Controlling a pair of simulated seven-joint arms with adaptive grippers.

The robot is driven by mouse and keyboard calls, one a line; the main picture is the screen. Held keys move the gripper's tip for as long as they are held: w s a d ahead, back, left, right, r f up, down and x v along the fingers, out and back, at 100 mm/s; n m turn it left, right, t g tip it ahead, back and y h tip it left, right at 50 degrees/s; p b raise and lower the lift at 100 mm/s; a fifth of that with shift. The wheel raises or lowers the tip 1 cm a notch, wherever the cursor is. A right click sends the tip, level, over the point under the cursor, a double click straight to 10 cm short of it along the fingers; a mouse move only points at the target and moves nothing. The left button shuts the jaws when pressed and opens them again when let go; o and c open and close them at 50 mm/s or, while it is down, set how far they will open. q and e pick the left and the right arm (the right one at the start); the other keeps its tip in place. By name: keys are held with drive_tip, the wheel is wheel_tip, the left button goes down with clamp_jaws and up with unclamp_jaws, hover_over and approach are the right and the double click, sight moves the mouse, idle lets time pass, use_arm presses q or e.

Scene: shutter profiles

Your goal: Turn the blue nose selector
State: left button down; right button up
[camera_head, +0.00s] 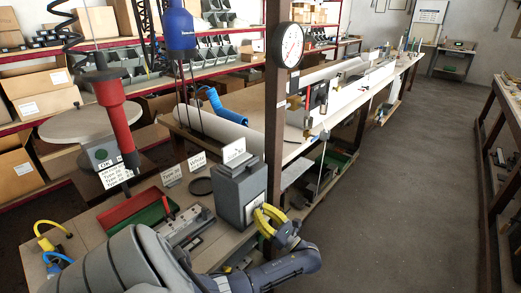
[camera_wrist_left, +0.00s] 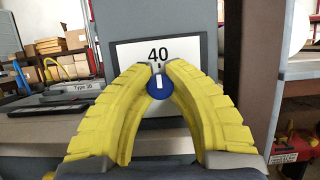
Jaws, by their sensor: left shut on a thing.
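The blue nose selector (camera_wrist_left: 160,86) is a small round blue knob with a white mark, on a white plate (camera_wrist_left: 185,52) marked 40. The plate is on the front of a grey box (camera_head: 240,190), seen in the head view at the bench's near end. My left gripper (camera_wrist_left: 160,68) has yellow ribbed fingers that close around the knob, one on each side. In the head view, my left gripper (camera_head: 268,212) reaches the front face of the box, and its fingers hide the knob there. My right gripper is not in view.
A dark upright post (camera_head: 277,120) with a round dial (camera_head: 287,45) stands just behind the box. A red and green tray (camera_head: 135,213) and a metal fixture (camera_head: 188,226) lie to its left. The floor (camera_head: 400,200) to the right is clear.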

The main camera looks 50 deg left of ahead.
use_arm(q)
drive_tip(key=shift+d+m, duration=0.1)
drive_tip(key=shift+m, duration=0.3)
drive_tip(key=m+t, duration=0.3)
drive_tip(key=m, duration=0.2)
drive_tip(key=shift+m, duration=0.3)
drive_tip(key=m+t, duration=0.1)
drive_tip(key=m, duration=0.2)
drive_tip(key=m+t+h, duration=0.1)
drive_tip(key=m+t, duration=0.1)
drive_tip(key=m, duration=0.1)
drive_tip(key=shift+w, duration=0.15)
drive_tip(key=m, duration=0.2)
drive_tip(key=m+t+h, duration=0.1)
drive_tip(key=m, duration=0.2)
drive_tip(key=shift+d+t+h, duration=0.1)
drive_tip(key=shift+t+h, duration=0.2)
drive_tip(key=shift+w+m+h, duration=0.1)
drive_tip(key=shift+m+h, duration=0.8)
drive_tip(key=shift+m, duration=1.6)
drive_tip(key=c, duration=1.6)
unclamp_jaws()
drive_tip(key=shift+w+d, duration=0.1)
drive_tip(key=shift+w, duration=0.05)
drive_tip(key=o, duration=0.4)
drive_tip(key=shift+f, duration=0.1)
